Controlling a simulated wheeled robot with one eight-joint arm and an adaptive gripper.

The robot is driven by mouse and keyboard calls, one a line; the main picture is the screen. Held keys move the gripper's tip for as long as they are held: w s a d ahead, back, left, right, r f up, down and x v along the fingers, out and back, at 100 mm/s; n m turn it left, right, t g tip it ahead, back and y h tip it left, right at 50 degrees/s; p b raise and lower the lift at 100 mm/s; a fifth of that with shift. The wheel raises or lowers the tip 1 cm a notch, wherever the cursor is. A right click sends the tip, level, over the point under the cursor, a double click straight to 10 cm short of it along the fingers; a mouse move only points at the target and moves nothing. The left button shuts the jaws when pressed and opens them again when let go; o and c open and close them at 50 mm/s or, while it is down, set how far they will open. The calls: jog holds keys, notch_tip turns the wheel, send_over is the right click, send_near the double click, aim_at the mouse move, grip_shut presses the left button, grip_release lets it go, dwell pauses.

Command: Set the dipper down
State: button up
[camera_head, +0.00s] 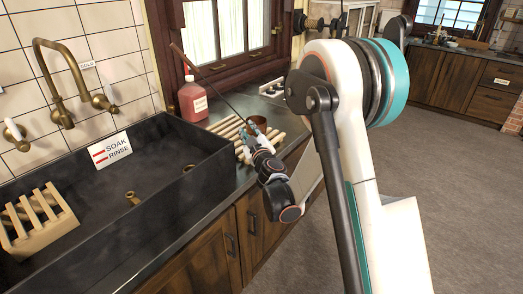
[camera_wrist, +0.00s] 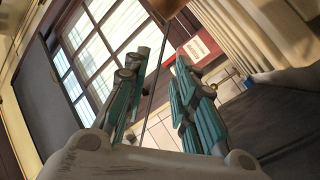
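The dipper has a brown grip (camera_head: 180,54) at its upper end and a long thin dark shaft (camera_head: 222,98), tilted down to the right toward my gripper. A copper-brown cup (camera_head: 258,123), seemingly its bowl, shows just beyond my gripper over the pale slats. My gripper (camera_head: 248,134) is low at the counter's edge near the slats. In the wrist view, the shaft (camera_wrist: 157,85) runs between the teal fingers of my gripper (camera_wrist: 161,60), with visible gaps on both sides. A brown rounded part (camera_wrist: 165,7) shows at the top. Whether the bowl touches the slats is unclear.
Pale wooden slats (camera_head: 226,127) lie on the dark counter right of the sink (camera_head: 165,150). A red bottle (camera_head: 192,98) stands behind them. A "SOAK RINSE" sign (camera_head: 110,149), brass tap (camera_head: 62,85) and wooden rack (camera_head: 38,222) are left. The floor right is clear.

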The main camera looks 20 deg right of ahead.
jog(key=s+d+r+m+g+h, duration=0.2)
jog(key=s+d+r+m, duration=0.1)
jog(key=s+r, duration=0.3)
jog(key=s+d+r+m+g+h, duration=0.25)
jog(key=s+r, duration=0.25)
jog(key=s, duration=0.3)
jog(key=s+a+f+g+y, duration=0.1)
jog(key=s+a+f+g, duration=0.1)
jog(key=s, duration=0.7)
jog(key=s+a+f+m+g+y, duration=0.1)
jog(key=s+a+f+g+y, duration=0.1)
jog(key=s, duration=0.8)
jog(key=s+a+f+g+y, duration=0.2)
jog(key=s, duration=0.8)
jog(key=shift+s+a+f, duration=0.25)
jog(key=shift+a+f, duration=0.05)
jog(key=shift+f, duration=0.05)
jog(key=shift+g, duration=0.25)
